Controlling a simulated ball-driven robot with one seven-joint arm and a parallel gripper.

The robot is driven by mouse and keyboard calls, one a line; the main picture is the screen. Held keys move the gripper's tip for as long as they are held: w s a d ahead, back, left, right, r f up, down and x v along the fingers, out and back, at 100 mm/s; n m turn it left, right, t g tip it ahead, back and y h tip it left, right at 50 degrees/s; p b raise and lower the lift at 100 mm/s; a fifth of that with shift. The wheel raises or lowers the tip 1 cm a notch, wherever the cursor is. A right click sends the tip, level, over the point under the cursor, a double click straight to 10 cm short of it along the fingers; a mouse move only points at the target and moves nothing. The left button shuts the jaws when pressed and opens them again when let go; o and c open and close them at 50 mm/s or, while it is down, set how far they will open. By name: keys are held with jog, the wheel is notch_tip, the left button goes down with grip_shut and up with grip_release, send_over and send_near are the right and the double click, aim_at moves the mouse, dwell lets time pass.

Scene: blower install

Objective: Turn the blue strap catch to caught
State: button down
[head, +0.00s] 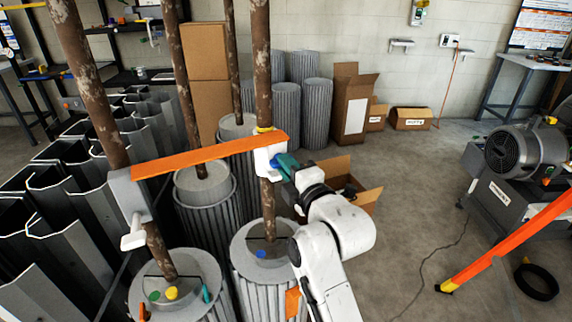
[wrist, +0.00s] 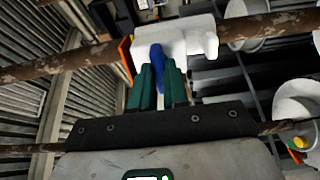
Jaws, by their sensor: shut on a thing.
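The blue strap catch (wrist: 157,57) sits against a white housing (wrist: 190,42) in the wrist view. In the head view the housing (head: 265,158) is on the right rusty pole, at the right end of an orange strap (head: 205,155). My gripper (wrist: 160,72) has its green fingers on both sides of the blue catch and is shut on it. In the head view my gripper (head: 286,165) reaches the housing from the right and hides most of the catch. The catch's exact turn angle is hard to tell.
A grey bracket (head: 128,192) holds the strap's left end on another rusty pole. Pleated filter cylinders (head: 207,210) stand around the poles. An open cardboard box (head: 366,196) is behind my arm. A blower (head: 520,148) and orange bar (head: 515,240) are at right. Floor between is mostly clear.

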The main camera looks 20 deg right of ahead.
jog(key=m+p, duration=0.1)
jog(key=m, duration=0.3)
jog(key=shift+m, duration=0.3)
jog(key=m, duration=0.4)
jog(key=shift+m+p, duration=0.3)
jog(key=shift+p, duration=0.1)
jog(key=m+p, duration=0.1)
jog(key=m, duration=0.3)
jog(key=shift+a+m, duration=0.1)
jog(key=shift+m, duration=0.2)
